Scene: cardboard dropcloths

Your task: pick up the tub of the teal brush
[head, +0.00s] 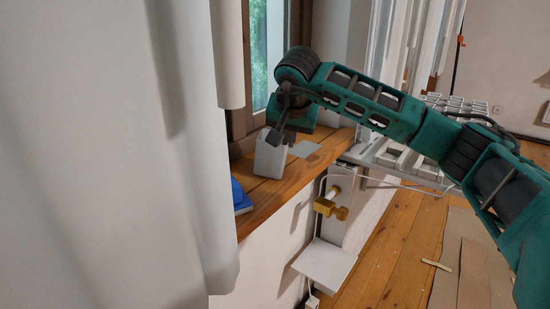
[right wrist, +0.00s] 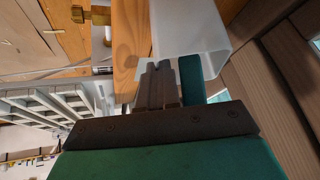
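The white translucent tub (head: 270,157) is at the wooden window sill, tilted a little in the head view; I cannot tell whether it touches the sill. In the right wrist view the tub (right wrist: 188,25) has its open side toward my right gripper (right wrist: 160,82). The teal brush (right wrist: 191,78) shows as a teal strip at the tub's opening, beside the fingers. My right gripper (head: 277,134) has its fingers close together at the tub's rim, with the wall between them. The head view hides most of the brush. My left gripper is not in view.
A blue object (head: 240,196) lies on the wooden sill (head: 268,202), near the white curtain (head: 115,150). A flat grey piece (head: 304,149) lies on the sill right of the tub. A brass valve (head: 329,205) and a white shelf (head: 325,262) are below. Cardboard (head: 475,265) covers the floor.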

